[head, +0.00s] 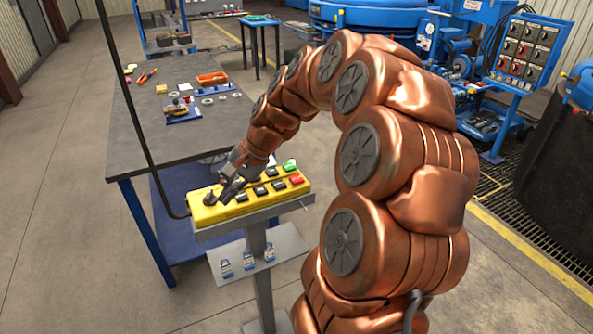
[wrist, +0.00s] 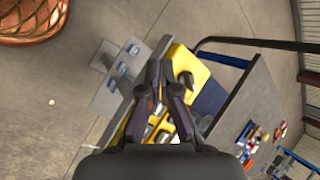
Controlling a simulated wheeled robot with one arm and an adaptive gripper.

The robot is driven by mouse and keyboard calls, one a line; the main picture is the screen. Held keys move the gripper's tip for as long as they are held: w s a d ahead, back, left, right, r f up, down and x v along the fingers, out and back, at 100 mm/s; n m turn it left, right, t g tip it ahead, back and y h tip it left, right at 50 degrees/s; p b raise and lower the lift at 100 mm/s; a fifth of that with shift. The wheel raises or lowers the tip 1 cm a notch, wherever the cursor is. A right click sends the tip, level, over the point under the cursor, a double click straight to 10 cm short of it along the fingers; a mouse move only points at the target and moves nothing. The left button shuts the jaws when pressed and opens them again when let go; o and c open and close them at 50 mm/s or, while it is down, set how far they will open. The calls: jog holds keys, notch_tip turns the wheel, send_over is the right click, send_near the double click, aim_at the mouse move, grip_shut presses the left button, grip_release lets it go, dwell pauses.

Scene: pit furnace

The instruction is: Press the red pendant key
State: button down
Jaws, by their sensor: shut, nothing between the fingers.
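The yellow pendant (head: 240,207) lies on a grey stand, with two rows of mostly black keys. The red key (head: 296,180) is at its right end, near a green key (head: 290,163). A black knob (head: 209,198) is at its left end. My gripper (head: 226,194) is shut and empty over the pendant's left part, away from the red key. Whether it touches the pendant I cannot tell. In the wrist view the shut fingers (wrist: 158,72) cover the middle of the pendant (wrist: 183,62), and the red key cannot be made out.
A shelf with blue padlocks (head: 248,261) hangs on the stand below the pendant. A dark workbench (head: 160,140) with tools and an orange tray (head: 212,78) stands behind it. A black cable runs down to the pendant. A switch panel (head: 527,48) is at the right.

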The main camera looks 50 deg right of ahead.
jog(key=w+d+r+m+t+p, duration=0.25)
jog(key=d+m, duration=0.35)
jog(key=d, duration=0.9)
jog(key=m+t+h+p, duration=0.1)
jog(key=m+t+h, duration=0.1)
jog(key=m, duration=0.2)
send_over(299, 178)
jog(key=f, duration=0.1)
jog(key=shift+a, duration=0.1)
jog(key=shift+f, duration=0.1)
jog(key=shift+f+b, duration=2.3)
jog(key=shift+f, duration=2)
jog(key=shift+f, duration=0.15)
jog(key=shift+f, duration=0.3)
